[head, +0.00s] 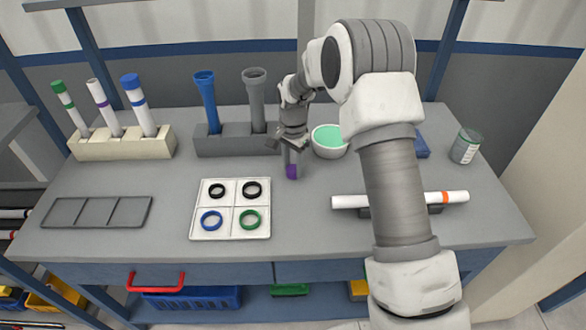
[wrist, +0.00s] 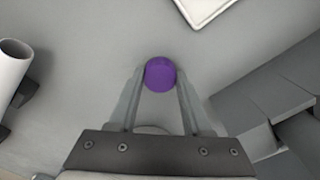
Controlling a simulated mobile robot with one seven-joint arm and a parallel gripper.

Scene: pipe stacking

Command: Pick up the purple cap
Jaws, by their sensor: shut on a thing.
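The purple cap (head: 291,172) is at the tip of my gripper (head: 290,160), over the middle of the grey tabletop, just right of the white ring tray. In the wrist view the purple cap (wrist: 160,74) is round and sits between the two fingertips, which touch it on both sides. My gripper (wrist: 160,80) is shut on it and points down. I cannot tell whether the cap rests on the table or is slightly above it.
The white tray (head: 196,233) holds black, blue and green rings. A grey block (head: 205,146) with two tubes and a teal bowl (head: 328,152) are close behind. A white pipe (head: 350,202) lies on a holder to the right. An empty grey tray (head: 97,224) is at left.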

